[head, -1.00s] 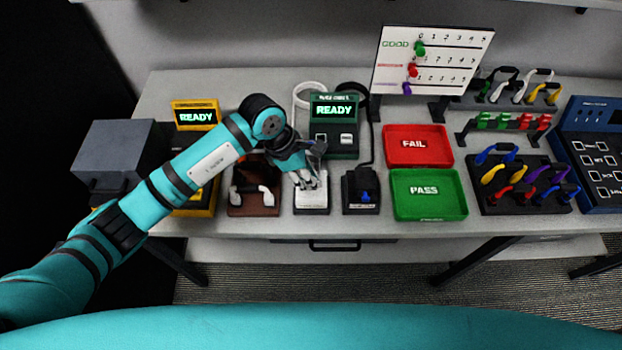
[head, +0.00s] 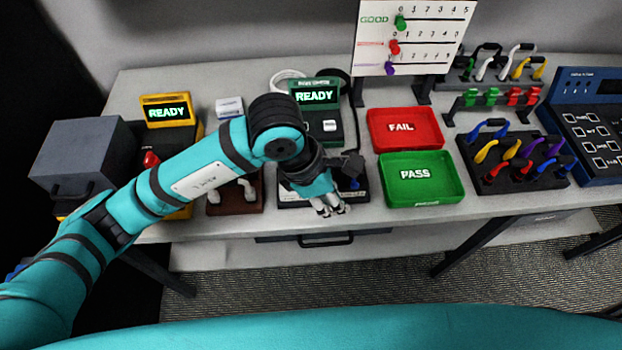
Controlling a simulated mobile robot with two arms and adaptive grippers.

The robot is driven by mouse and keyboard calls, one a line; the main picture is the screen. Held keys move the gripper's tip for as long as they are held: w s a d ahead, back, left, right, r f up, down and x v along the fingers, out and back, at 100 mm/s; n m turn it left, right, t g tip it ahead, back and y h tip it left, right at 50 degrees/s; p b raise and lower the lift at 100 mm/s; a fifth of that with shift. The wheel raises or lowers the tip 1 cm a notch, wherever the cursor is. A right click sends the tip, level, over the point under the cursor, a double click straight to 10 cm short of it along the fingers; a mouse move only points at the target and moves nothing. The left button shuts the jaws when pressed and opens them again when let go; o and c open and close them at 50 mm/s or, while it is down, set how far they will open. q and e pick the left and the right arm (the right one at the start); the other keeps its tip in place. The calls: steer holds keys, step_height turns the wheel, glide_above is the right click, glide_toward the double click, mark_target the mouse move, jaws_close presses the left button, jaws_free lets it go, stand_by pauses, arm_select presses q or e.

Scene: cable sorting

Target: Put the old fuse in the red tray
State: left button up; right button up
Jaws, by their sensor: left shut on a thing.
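The red tray (head: 420,141), marked FAIL, lies to the right of and behind the gripper, and looks empty. My right gripper is not in view.
The green tray (head: 430,196), marked PASS, lies in front of the red tray, just right of my left gripper. A green READY tester (head: 325,125) stands behind the arm. A rack with coloured leads (head: 515,165) is at the right. The bench's front edge is close to the gripper.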

arm_select(q)
steer(key=shift+s+d+r, duration=0.4)
steer(key=shift+s+r, duration=0.25)
steer(key=shift+r, duration=0.2)
steer(key=shift+s+d+r, duration=0.4)
steer(key=shift+s+r, duration=0.25)
steer(key=shift+r, duration=0.15)
